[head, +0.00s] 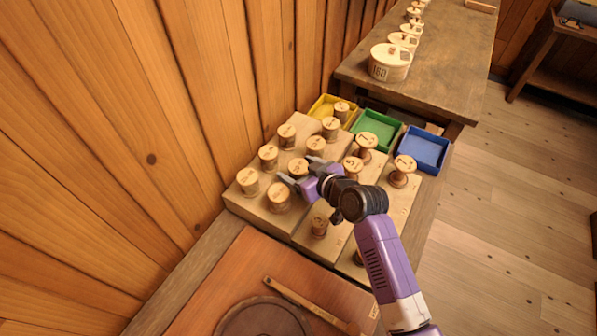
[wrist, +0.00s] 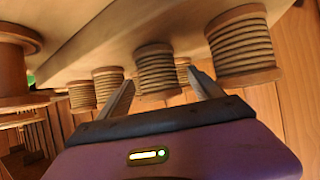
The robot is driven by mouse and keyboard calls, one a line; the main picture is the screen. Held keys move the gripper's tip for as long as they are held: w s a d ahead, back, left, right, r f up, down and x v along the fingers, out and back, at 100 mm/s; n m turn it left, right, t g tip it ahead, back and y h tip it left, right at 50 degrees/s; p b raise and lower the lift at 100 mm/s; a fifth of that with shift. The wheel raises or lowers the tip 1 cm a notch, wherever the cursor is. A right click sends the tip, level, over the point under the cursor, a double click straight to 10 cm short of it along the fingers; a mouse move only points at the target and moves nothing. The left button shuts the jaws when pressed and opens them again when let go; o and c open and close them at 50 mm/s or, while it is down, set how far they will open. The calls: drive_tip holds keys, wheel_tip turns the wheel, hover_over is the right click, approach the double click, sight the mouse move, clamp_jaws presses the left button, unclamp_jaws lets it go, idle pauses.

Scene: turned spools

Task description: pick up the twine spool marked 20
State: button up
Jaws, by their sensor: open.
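Several twine spools with marked wooden tops stand in rows on a stepped wooden block (head: 239,204). Their marks are too small for me to read surely, so I cannot tell which one is 20. My purple gripper (head: 298,170) is open over the block, with one spool (head: 298,166) at its fingertips. In the wrist view the scene is tilted; my gripper (wrist: 162,92) has its two fingers apart, and a twine-wound spool (wrist: 157,72) shows between and beyond them. Nothing is held.
A larger-looking twine spool (wrist: 240,45) is close beside the right finger. Neighbouring spools (head: 278,196) (head: 268,155) crowd the gripper. Yellow (head: 318,108), green (head: 376,130) and blue (head: 425,152) trays lie behind the block. A plank wall (head: 150,110) rises at left.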

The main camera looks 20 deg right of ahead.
drive_tip(key=c, duration=1.5)
drive_tip(key=shift+r, duration=0.1)
